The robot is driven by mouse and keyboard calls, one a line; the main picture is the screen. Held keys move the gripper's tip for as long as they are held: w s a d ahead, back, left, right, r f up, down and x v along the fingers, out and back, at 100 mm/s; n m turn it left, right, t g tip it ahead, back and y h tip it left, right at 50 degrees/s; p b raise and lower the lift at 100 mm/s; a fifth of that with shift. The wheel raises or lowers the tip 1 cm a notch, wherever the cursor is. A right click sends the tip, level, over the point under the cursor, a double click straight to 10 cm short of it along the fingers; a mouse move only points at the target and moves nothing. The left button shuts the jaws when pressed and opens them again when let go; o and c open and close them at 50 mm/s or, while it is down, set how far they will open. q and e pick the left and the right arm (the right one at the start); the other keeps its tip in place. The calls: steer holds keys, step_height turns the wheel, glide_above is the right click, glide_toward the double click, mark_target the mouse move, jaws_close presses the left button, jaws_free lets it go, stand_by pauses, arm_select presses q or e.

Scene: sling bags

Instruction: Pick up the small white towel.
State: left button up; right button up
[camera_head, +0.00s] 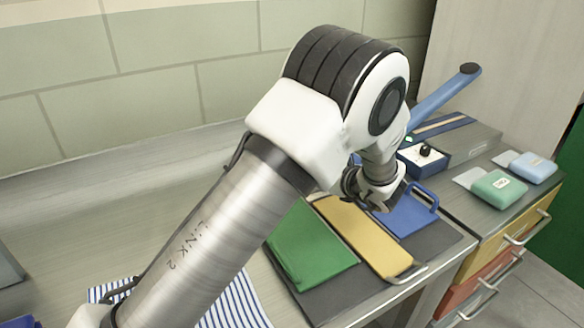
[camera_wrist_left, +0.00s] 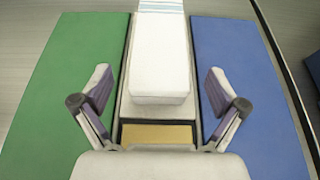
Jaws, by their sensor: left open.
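The small white towel (camera_wrist_left: 160,62) shows in the left wrist view as a folded, block-like white bundle between a green panel and a blue panel. A flat white piece with pale blue stripes (camera_wrist_left: 160,6) shows at its far end. My left gripper (camera_wrist_left: 158,78) is open, with one finger on each side of the towel in the picture; contact is not visible. In the head view my left gripper (camera_head: 370,192) hangs above the far part of the coloured boards, partly hidden by its arm. I cannot make out the towel there. My right gripper is not in view.
A green cloth-like panel (camera_head: 310,245), a yellow board (camera_head: 362,238) and a blue board (camera_head: 405,215) lie side by side. A blue-armed device (camera_head: 445,140) stands behind. Green (camera_head: 497,188) and light blue (camera_head: 533,167) packs lie right. Striped cloth (camera_head: 232,300) lies front left.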

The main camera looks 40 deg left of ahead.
arm_select(q)
steer(key=shift+w+a+r+p, duration=0.15)
steer(key=shift+a+p, duration=0.15)
steer(key=shift+a, duration=0.2)
steer(key=p+x, duration=0.1)
steer(key=x, duration=0.4)
steer(key=shift+w+a+f, duration=0.15)
steer(key=shift+a+f, duration=0.05)
steer(key=shift+d+r, duration=0.2)
steer(key=shift+d, duration=0.05)
steer(key=shift+c, duration=0.4)
steer(key=c, duration=1.2)
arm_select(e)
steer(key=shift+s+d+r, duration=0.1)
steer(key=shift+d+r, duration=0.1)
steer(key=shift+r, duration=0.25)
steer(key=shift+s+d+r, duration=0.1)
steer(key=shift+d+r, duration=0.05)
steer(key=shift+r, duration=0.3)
